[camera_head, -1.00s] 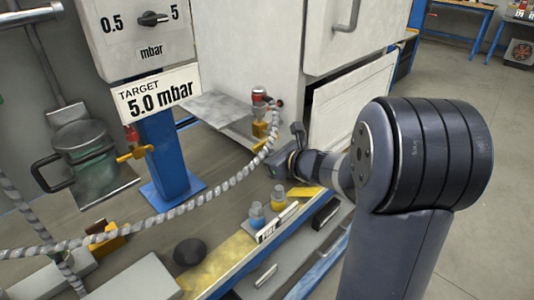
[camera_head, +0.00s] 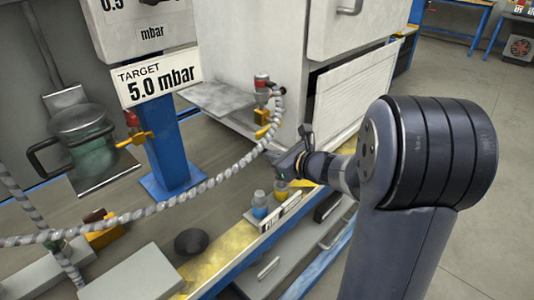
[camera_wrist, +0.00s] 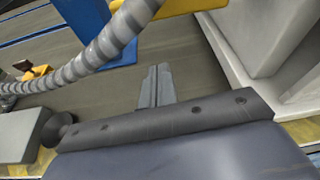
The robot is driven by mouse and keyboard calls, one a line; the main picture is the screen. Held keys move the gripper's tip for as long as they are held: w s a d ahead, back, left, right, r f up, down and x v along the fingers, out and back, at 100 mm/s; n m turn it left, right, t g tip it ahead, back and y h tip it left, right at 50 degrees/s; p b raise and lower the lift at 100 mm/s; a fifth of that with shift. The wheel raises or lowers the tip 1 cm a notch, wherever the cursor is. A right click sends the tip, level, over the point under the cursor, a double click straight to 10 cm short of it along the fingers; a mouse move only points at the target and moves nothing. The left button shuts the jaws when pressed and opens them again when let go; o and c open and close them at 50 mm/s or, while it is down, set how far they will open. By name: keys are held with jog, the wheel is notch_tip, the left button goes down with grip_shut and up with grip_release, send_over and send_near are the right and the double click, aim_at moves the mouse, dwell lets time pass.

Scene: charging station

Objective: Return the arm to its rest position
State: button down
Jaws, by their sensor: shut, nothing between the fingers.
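The grey ribbed hose (camera_head: 170,204) runs past the gripper's left side up to a red and yellow fitting (camera_head: 262,98). Whether the fingers touch the hose cannot be told from the head view; in the wrist view they are apart in the picture.
Two small bottles with blue and yellow contents (camera_head: 259,205) stand at the bench edge just below the gripper. A black knob (camera_head: 191,241) sits on the bench. The white cabinet (camera_head: 255,45) stands behind. Open floor (camera_head: 475,120) lies to the right.

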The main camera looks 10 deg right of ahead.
jog(key=p+v, duration=0.2)
jog(key=v, duration=0.6)
jog(key=shift+d+r, duration=0.3)
jog(key=shift+r, duration=0.05)
jog(key=w+a, duration=0.5)
jog(key=w, duration=0.2)
jog(key=shift+w+a+r, duration=0.15)
jog(key=shift+w+r, duration=0.2)
jog(key=shift+r, duration=0.05)
